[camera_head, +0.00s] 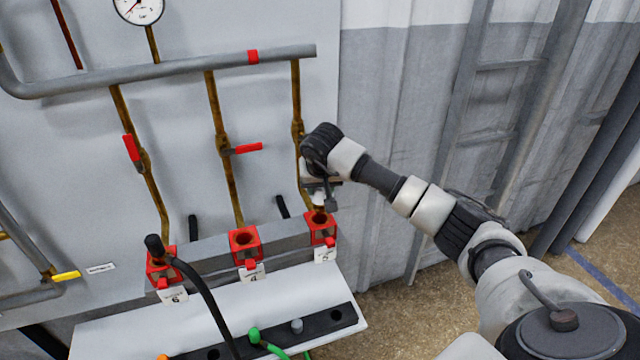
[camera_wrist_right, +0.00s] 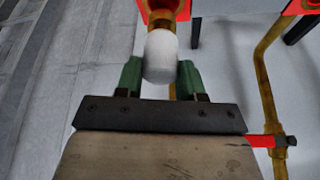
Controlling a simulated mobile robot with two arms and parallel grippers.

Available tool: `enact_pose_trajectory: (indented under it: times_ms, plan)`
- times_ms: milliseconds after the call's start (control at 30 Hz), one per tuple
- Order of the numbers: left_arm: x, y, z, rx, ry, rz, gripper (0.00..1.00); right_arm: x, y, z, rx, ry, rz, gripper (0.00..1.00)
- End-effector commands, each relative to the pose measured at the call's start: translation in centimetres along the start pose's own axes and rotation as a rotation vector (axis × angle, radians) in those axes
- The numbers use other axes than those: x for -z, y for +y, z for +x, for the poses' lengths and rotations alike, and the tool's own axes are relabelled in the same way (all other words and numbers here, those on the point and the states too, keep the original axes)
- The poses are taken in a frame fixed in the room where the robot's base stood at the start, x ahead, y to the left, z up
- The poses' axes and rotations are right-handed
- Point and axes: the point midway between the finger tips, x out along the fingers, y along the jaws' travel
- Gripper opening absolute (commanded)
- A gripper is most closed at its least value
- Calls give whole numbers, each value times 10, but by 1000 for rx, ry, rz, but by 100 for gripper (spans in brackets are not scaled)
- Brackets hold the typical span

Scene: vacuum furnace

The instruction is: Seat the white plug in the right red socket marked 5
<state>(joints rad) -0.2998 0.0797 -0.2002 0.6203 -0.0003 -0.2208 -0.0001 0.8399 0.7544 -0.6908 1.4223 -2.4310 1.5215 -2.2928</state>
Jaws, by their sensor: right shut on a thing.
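The white plug (camera_wrist_right: 161,56) is held between the green fingertips of my right gripper (camera_wrist_right: 160,78) in the right wrist view. In the head view this gripper (camera_head: 321,194) is just above the right red socket (camera_head: 321,229), whose tag (camera_head: 325,255) appears to read 5. The white plug (camera_head: 318,198) shows small there, partly hidden by the gripper. In the wrist view its brass-coloured end is right by the red socket (camera_wrist_right: 156,16); I cannot tell whether it has entered. My left gripper is not in view.
The middle red socket (camera_head: 244,242) is open and empty. A black plug (camera_head: 155,244) with a black cable is at the left red socket. A red valve handle (camera_head: 248,148) and brass pipes stand behind. A black strip (camera_head: 330,319) on the shelf holds a green plug (camera_head: 254,335).

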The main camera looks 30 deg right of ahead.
Motion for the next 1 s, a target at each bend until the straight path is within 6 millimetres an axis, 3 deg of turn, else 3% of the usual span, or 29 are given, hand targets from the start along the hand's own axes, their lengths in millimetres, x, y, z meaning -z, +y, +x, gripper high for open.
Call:
enact_pose_trajectory:
  times_ms: [1000]
  plan:
    - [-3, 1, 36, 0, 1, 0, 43, -20, 0, 49, 1, 2, -1, 12]
